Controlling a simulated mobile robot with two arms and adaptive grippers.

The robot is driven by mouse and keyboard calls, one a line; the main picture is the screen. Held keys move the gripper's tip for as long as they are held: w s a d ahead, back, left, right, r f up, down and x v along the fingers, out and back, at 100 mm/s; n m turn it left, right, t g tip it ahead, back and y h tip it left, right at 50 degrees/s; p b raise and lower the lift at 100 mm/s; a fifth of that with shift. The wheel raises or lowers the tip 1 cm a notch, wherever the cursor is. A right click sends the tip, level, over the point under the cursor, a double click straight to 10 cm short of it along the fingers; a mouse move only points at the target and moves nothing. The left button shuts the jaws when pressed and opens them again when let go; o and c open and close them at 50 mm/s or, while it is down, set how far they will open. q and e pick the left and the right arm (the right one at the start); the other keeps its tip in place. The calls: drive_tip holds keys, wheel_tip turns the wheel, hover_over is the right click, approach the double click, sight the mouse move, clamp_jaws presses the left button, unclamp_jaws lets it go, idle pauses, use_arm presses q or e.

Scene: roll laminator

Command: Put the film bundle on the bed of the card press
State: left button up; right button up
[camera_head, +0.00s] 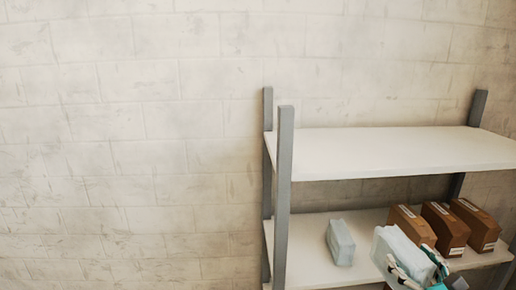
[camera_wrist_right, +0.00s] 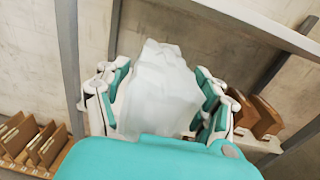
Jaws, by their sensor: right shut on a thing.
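A pale blue-white film bundle (camera_head: 396,246) is held at the lower right of the head view, in front of the lower shelf. My right gripper (camera_head: 415,270) is shut on it. In the right wrist view the bundle (camera_wrist_right: 160,82) fills the space between the white and teal fingers of the gripper (camera_wrist_right: 158,98), one on each side. A second, similar pale bundle (camera_head: 340,242) stands on the lower shelf to the left. My left gripper and the card press are in neither view.
A rack with grey posts (camera_head: 284,190) has an empty white upper shelf (camera_head: 390,148) and a lower shelf (camera_head: 306,266). Several brown boxes (camera_head: 443,228) stand on the lower shelf at right. Brown boxes (camera_wrist_right: 22,135) also show at left in the wrist view. A bare block wall is behind.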

drive_tip(key=s+a+f+m+h, duration=0.1)
drive_tip(key=s+a+f+h, duration=0.1)
drive_tip(key=s+a+f, duration=0.9)
drive_tip(key=s+a, duration=0.1)
drive_tip(key=s, duration=0.2)
drive_tip(key=shift+a, duration=0.25)
drive_tip(key=shift+s, duration=0.1)
idle(0.5)
